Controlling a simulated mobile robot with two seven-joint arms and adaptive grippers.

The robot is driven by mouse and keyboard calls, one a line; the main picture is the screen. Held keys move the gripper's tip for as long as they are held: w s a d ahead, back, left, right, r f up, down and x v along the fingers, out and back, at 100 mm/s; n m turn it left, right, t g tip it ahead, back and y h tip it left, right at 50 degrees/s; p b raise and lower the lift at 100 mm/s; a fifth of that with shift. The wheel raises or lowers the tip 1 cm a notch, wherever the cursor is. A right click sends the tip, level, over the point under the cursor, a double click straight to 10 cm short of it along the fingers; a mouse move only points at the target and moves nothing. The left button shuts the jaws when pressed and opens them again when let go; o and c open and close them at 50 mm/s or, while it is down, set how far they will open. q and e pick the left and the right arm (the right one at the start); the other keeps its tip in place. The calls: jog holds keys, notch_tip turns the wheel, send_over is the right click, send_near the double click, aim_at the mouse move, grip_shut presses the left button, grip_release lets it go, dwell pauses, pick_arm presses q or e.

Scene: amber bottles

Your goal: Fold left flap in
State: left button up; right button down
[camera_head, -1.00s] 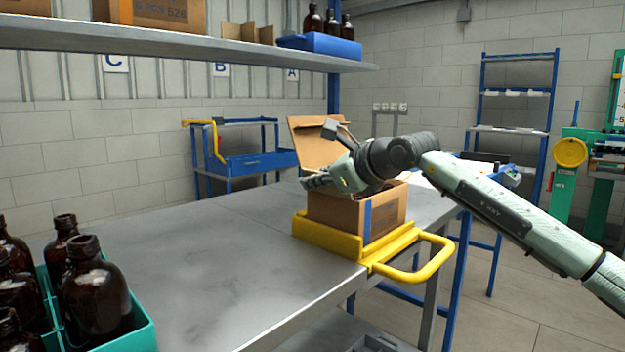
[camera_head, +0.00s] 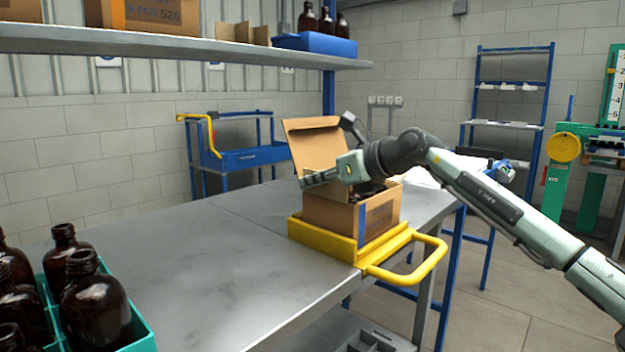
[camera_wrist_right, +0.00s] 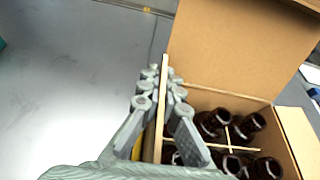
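The open cardboard box (camera_head: 330,215) sits in a yellow holder on the metal table in the head view. Its large back lid (camera_head: 308,140) stands up. In the right wrist view, a thin cardboard edge (camera_wrist_right: 157,140), seen end-on at the box's left side, runs between the fingers of my right gripper (camera_wrist_right: 163,90). I cannot tell whether they pinch it. In the head view, my right gripper (camera_head: 318,178) lies level over the box's near left side, fingers pointing left. Brown bottles (camera_wrist_right: 222,122) stand between dividers inside the box. My left gripper is not in view.
The yellow holder (camera_head: 325,240) has a handle (camera_head: 430,265) sticking out past the table's right edge. A teal crate (camera_head: 140,335) of brown bottles stands at the lower left. The table's middle (camera_head: 200,250) is clear. A shelf (camera_head: 180,45) hangs above.

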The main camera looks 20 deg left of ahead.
jog(key=c, duration=1.7)
grip_release()
jog(key=shift+c, duration=0.2)
jog(key=v, duration=1.2)
